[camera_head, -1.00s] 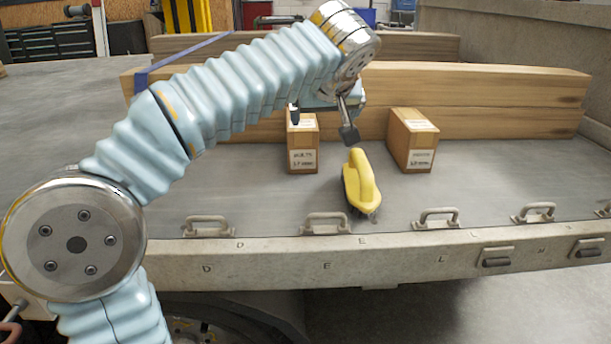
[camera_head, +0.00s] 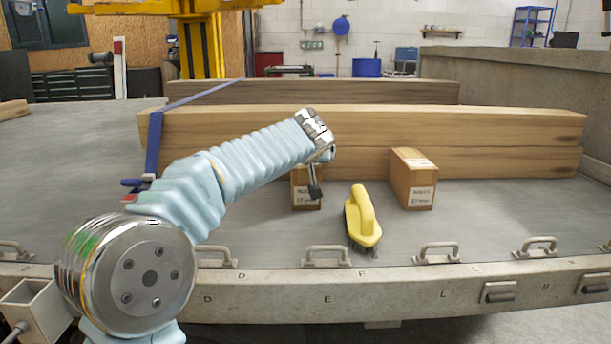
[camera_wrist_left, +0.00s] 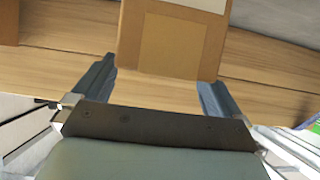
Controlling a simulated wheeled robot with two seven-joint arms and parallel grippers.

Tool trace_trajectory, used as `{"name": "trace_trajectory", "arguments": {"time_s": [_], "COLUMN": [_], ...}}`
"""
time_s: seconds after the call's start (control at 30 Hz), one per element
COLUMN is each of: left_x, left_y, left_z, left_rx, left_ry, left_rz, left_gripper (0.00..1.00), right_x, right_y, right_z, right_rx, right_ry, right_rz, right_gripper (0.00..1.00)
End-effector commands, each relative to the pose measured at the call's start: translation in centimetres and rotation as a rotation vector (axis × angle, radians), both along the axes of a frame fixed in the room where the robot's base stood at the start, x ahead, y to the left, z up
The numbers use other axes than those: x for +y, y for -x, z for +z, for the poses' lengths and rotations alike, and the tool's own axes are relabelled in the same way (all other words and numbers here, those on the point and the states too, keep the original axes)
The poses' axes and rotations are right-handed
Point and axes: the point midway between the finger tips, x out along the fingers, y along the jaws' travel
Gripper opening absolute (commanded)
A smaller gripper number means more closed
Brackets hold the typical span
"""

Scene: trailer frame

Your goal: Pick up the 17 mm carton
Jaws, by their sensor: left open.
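Two brown cartons stand upright on the grey trailer bed: a narrower left carton (camera_head: 305,196) and a wider right carton (camera_head: 412,180). Their white labels are too blurred to read surely. My left gripper (camera_wrist_left: 157,76) is open. In the left wrist view its fingers point at a carton (camera_wrist_left: 172,45), whose lower end lies between and just past the fingertips; I cannot tell if they touch it. In the head view one dark finger hangs in front of the left carton's right side, and my wrist hides part of its top. My right gripper is not in view.
A yellow-handled brush (camera_head: 363,217) lies close to the right of the left carton. Stacked wooden beams (camera_head: 480,130) stand right behind the cartons. Metal handles (camera_head: 327,255) line the front edge. The bed right of the right carton is clear.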

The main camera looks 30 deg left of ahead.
Motion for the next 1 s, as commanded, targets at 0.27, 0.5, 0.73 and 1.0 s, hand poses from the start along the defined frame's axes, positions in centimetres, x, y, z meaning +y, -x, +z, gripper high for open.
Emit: {"name": "trace_trajectory", "arguments": {"time_s": [0.27, 0.5, 0.73, 1.0], "left_x": [0.74, 0.71, 0.71, 0.71], "left_y": [-1.33, -1.3, -1.28, -1.28], "left_z": [-0.89, -0.88, -0.87, -0.87], "left_rx": [0.0, 0.0, 0.001, 0.001], "left_ry": [0.002, 0.001, 0.001, 0.001], "left_rz": [-0.001, -0.002, -0.001, -0.001], "left_gripper": [1.0, 0.79, 0.43, 0.02], "right_x": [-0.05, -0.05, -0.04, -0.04], "right_y": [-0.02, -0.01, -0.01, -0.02], "right_z": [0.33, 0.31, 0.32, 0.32], "right_rx": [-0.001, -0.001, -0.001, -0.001], "right_ry": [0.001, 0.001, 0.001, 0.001], "right_rz": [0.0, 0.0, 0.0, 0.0], "right_gripper": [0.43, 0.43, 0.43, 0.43]}}
